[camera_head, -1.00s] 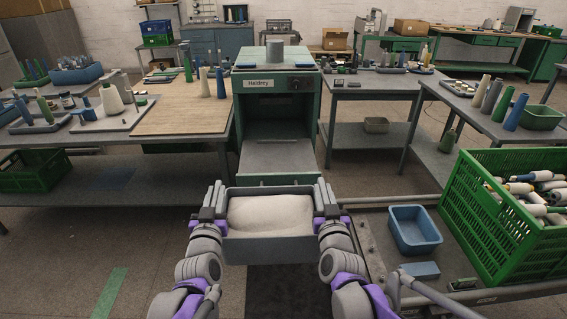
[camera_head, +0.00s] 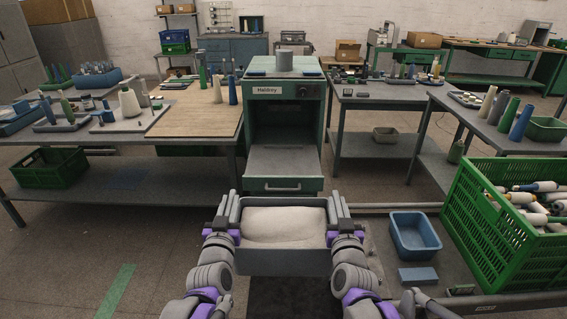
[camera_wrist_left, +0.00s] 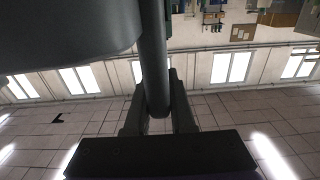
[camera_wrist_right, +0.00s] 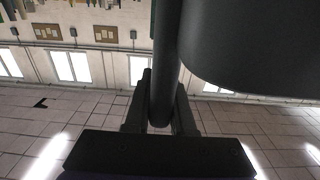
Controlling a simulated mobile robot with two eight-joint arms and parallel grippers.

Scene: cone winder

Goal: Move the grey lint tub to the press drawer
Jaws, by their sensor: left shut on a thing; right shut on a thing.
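The grey lint tub (camera_head: 284,262), filled with pale lint, is held between my two grippers in front of the press. My left gripper (camera_head: 233,208) is shut on the tub's left side, and my right gripper (camera_head: 336,208) is shut on its right side. In the left wrist view the fingers (camera_wrist_left: 158,108) close on a dark bar beside the tub wall (camera_wrist_left: 70,35). The right wrist view shows the same with its fingers (camera_wrist_right: 160,108) and the tub wall (camera_wrist_right: 255,45). The press drawer (camera_head: 284,186), with a flat grey top, stands just beyond the tub, below the open press cavity.
The green press (camera_head: 284,90) is labelled Haldrey. A wooden-topped bench (camera_head: 190,115) with cones stands left. A blue bin (camera_head: 414,235) and a green crate of cones (camera_head: 490,225) sit on a low platform at right. Tables with cones stand further right.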

